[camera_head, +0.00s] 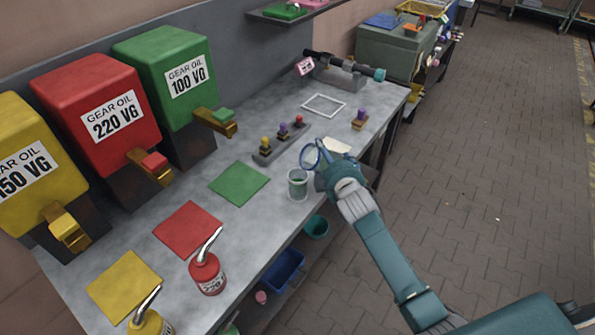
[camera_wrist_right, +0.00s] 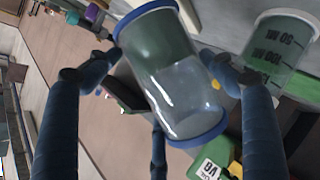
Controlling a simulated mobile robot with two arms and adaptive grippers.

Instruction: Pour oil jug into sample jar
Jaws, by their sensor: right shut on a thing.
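My right gripper (camera_head: 328,172) is shut on a clear vessel with blue rims (camera_wrist_right: 172,80), gripped around its side. It is tilted and held just above and to the right of a clear graduated beaker (camera_head: 298,184). The beaker stands upright near the bench's front edge, and its volume marks and greenish tint show in the wrist view (camera_wrist_right: 280,48). The held vessel looks partly greenish, but I cannot tell whether it holds liquid. No stream is visible. I cannot tell for sure which is the jug and which the jar. My left gripper is out of view.
Yellow (camera_head: 28,165), red (camera_head: 98,110) and green (camera_head: 165,75) gear oil dispensers line the wall. Coloured mats, a red oil can (camera_head: 207,273), a yellow oil can (camera_head: 152,323) and a sample rack (camera_head: 280,145) are on the grey bench (camera_head: 215,205). Bins stand below.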

